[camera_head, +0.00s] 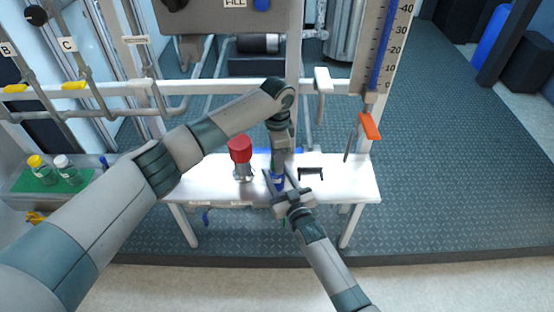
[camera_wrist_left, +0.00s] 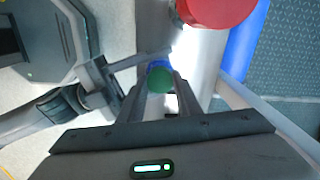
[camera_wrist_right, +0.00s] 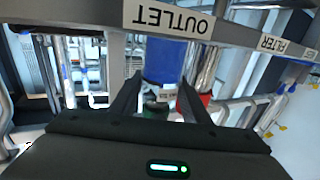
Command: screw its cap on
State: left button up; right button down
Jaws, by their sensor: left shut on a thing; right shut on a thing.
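My left gripper (camera_head: 278,168) points straight down over the white bench and is shut on the cap. In the left wrist view a round green top (camera_wrist_left: 159,80) with a blue edge behind it shows between the fingertips. My right gripper (camera_head: 281,183) comes in from the front, just below the left one, and is shut on a small bottle with a blue part (camera_head: 278,183). In the right wrist view a small green and white piece of the bottle (camera_wrist_right: 160,97) shows between the fingers. The fingers hide the joint between cap and bottle; I cannot tell how they meet.
A red-topped fitting (camera_head: 240,150) stands on the white bench (camera_head: 345,185) close left of the grippers. A black bracket (camera_head: 310,174) lies to the right. Capped bottles (camera_head: 66,168) stand on a green mat at the far left.

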pick_arm(q)
jog(key=m, duration=0.7)
jog(key=shift+m, duration=0.3)
jog(key=m, duration=0.7)
jog(key=o, duration=1.2)
jog(key=shift+r, duration=2.25)
jog(key=shift+c, duration=0.4)
